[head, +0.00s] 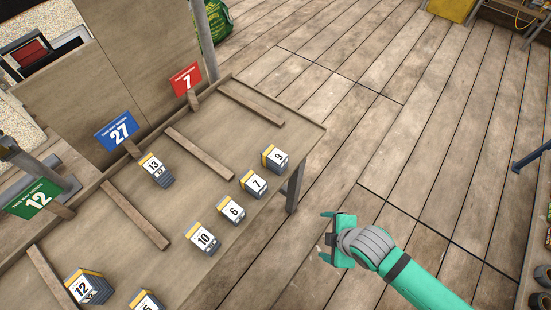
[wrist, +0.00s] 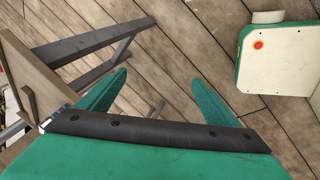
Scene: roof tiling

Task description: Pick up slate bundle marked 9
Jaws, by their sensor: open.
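The slate bundle marked 9 (head: 275,158) is a grey block with a yellow band and a white label. In the head view it sits on the wooden table (head: 295,125) near its right edge, in line with other bundles. My gripper (head: 327,236) is open and empty, off the table's edge, below and to the right of bundle 9. In the wrist view the green fingers (wrist: 162,88) are apart with only floorboards between them. No bundle can be made out in the wrist view.
Bundles 7 (head: 254,183), 6 (head: 231,210), 10 (head: 204,238), 13 (head: 156,169) and 12 (head: 87,287) stand on the table. Wooden strips (head: 200,157) divide it. Signs read 7 (head: 186,79), 27 (head: 119,131) and 12 (head: 38,200). The plank floor (head: 345,110) beyond is largely clear.

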